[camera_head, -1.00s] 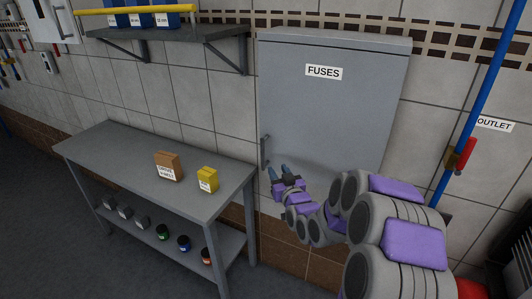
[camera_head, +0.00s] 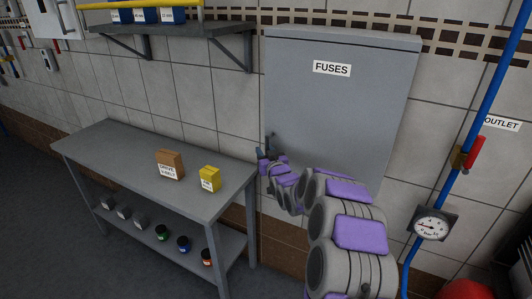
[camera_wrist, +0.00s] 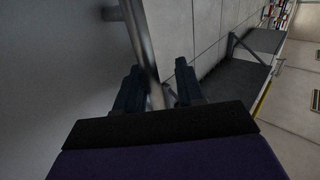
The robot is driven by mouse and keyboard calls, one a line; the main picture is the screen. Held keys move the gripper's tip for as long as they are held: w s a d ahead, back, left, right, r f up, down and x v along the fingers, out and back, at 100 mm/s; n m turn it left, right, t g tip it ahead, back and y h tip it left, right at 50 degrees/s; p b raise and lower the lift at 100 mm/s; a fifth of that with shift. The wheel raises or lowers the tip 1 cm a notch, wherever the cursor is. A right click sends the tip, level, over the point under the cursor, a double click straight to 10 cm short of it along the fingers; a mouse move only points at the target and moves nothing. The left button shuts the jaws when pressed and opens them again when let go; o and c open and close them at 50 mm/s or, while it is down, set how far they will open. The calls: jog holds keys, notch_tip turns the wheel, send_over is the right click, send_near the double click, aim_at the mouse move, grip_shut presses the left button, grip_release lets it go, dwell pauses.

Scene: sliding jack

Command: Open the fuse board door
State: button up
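The grey fuse board door (camera_head: 340,115), labelled FUSES, is shut on the wall. Its vertical handle (camera_head: 269,141) is at the lower left edge, largely hidden by my gripper (camera_head: 266,156). In the wrist view the door (camera_wrist: 60,60) fills the left side, and the handle (camera_wrist: 141,35) is a grey bar running down between my gripper's two dark fingers (camera_wrist: 160,88). The fingers are apart, one on each side of the bar, with gaps visible; I see no clear grip on it.
A grey workbench (camera_head: 120,150) with a brown box (camera_head: 170,166) and a yellow box (camera_head: 210,178) stands left of my gripper. A wall shelf (camera_head: 185,30) is above it. A blue pipe (camera_head: 490,90) with a red-handled valve (camera_head: 473,152) and a gauge (camera_head: 432,224) is at the right.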

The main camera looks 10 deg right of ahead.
jog(key=shift+w+d+r, duration=0.2)
jog(key=shift+d+r, duration=0.05)
jog(key=shift+d, duration=0.4)
jog(key=shift+c, duration=1.3)
jog(key=shift+a, duration=0.4)
jog(key=c, duration=0.3)
grip_shut()
jog(key=shift+d, duration=0.1)
